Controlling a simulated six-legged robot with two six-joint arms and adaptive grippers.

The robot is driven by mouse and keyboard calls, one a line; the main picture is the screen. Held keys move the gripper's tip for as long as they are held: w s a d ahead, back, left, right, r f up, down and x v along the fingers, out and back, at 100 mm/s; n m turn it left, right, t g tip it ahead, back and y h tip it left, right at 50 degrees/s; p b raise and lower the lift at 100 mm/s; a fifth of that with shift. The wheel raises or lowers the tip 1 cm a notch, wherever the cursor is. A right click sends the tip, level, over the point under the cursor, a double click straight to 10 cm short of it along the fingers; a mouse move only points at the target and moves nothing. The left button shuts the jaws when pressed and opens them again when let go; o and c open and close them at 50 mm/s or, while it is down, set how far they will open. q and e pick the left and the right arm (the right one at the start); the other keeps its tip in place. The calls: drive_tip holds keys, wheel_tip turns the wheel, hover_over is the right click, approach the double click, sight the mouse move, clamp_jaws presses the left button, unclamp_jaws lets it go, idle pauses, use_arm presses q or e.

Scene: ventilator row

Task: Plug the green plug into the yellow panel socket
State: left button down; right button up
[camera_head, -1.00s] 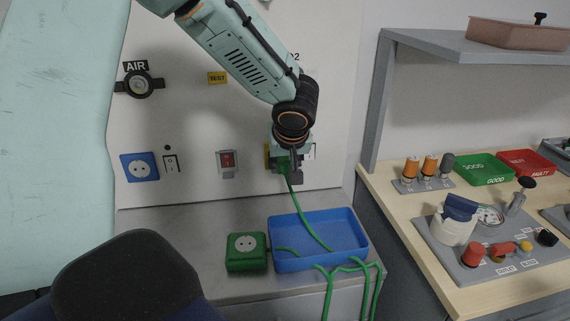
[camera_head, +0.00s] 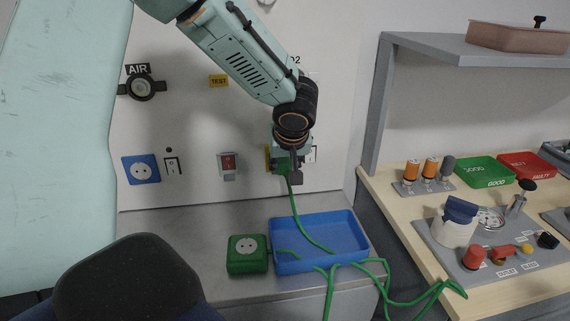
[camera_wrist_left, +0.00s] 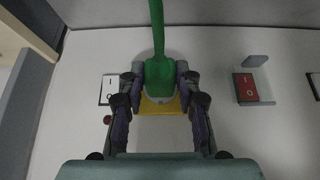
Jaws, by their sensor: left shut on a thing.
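My left gripper (camera_head: 287,166) is at the wall panel and is shut on the green plug (camera_head: 283,167). In the left wrist view, my left gripper (camera_wrist_left: 160,92) has its fingers on both sides of the green plug (camera_wrist_left: 159,76), with the cable running up. The yellow socket (camera_wrist_left: 166,104) shows just behind the plug, mostly covered by it. In the head view only the left edge of the yellow socket (camera_head: 268,158) shows beside the gripper. The plug is at the socket face; whether it is seated cannot be told. My right gripper is not in view.
A blue socket (camera_head: 141,168), a switch (camera_head: 172,165) and a red switch (camera_head: 228,163) are on the panel. Below, a green socket box (camera_head: 247,254) stands next to a blue tray (camera_head: 320,264). The green cable (camera_head: 302,225) crosses the tray. A workbench (camera_head: 400,215) with parts is at right.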

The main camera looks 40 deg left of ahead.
use_arm(q)
drive_tip(key=shift+w+a+r, duration=0.1)
drive_tip(key=shift+w+r, duration=0.05)
drive_tip(key=shift+r, duration=0.05)
drive_tip(key=c, duration=1.3)
unclamp_jaws()
drive_tip(key=o, duration=0.4)
drive_tip(key=shift+a+f, duration=0.1)
drive_tip(key=shift+f, duration=0.1)
drive_tip(key=shift+o, duration=0.2)
drive_tip(key=shift+d+r, duration=0.15)
drive_tip(key=shift+d, duration=0.05)
drive_tip(key=v, duration=1.1)
drive_tip(key=shift+s+d+r, duration=0.15)
drive_tip(key=shift+s+r, duration=0.05)
drive_tip(key=shift+r, duration=0.1)
